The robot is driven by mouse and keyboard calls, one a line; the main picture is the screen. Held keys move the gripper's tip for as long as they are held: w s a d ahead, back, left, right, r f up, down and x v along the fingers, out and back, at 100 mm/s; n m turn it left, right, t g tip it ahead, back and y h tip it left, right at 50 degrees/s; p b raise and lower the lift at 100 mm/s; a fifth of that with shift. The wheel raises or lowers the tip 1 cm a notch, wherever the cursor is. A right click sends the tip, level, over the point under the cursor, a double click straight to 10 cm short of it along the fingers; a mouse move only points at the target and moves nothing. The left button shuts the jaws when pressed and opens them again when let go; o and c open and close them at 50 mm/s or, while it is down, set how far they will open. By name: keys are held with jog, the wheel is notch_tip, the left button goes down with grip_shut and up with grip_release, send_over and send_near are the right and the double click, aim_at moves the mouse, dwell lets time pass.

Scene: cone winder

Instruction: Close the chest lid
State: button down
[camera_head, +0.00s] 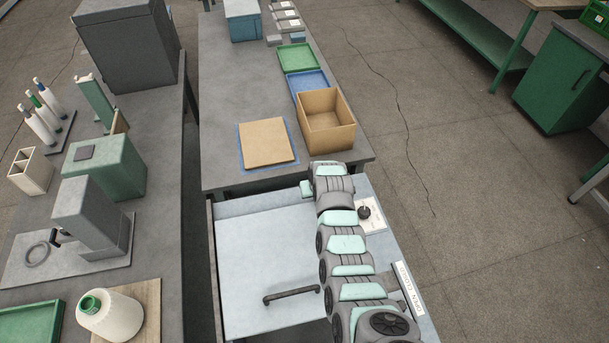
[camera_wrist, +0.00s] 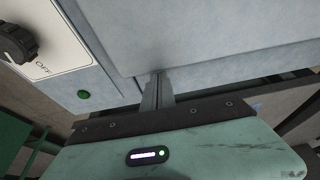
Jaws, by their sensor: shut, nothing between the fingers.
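The chest (camera_head: 263,205) is a pale blue-grey unit at the bottom centre of the head view. Its lid (camera_head: 265,250) is a broad pale panel with a dark bar handle (camera_head: 291,294); it looks flat or nearly so, and I cannot tell whether it is fully shut. In the wrist view the lid (camera_wrist: 220,30) fills the upper right, its edge running past the fingertips. My gripper (camera_wrist: 157,80) is shut and empty, at or very near a corner of that edge; contact is unclear. In the head view my arm hides the fingers and the lid's right side.
A control panel with a black knob (camera_head: 364,212) lies right of the lid. Beyond the chest, a grey table (camera_head: 225,100) carries an open brown box (camera_head: 326,122) and a tan panel (camera_head: 266,142). A machine bench (camera_head: 165,200) stands left.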

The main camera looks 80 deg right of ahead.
jog(key=s+a+p, duration=0.3)
jog(key=s+a, duration=0.1)
jog(key=a, duration=0.4)
jog(key=s+a+p, duration=0.3)
jog(key=s+a, duration=0.2)
jog(key=a, duration=0.4)
jog(key=s+a+p, duration=0.3)
jog(key=s+a, duration=0.2)
jog(key=a, duration=0.4)
jog(key=shift+a, duration=0.25)
jog(key=shift+f, duration=0.15)
jog(key=d, duration=0.1)
jog(key=w+d, duration=0.2)
jog(key=shift+d+r, duration=0.2)
jog(key=shift+d, duration=0.2)
jog(key=shift+d+r, duration=0.1)
jog(key=shift+r, duration=0.25)
jog(key=v, duration=0.9)
jog(key=shift+a+b, duration=0.25)
jog(key=shift+b, duration=0.2)
jog(key=shift+r, duration=0.15)
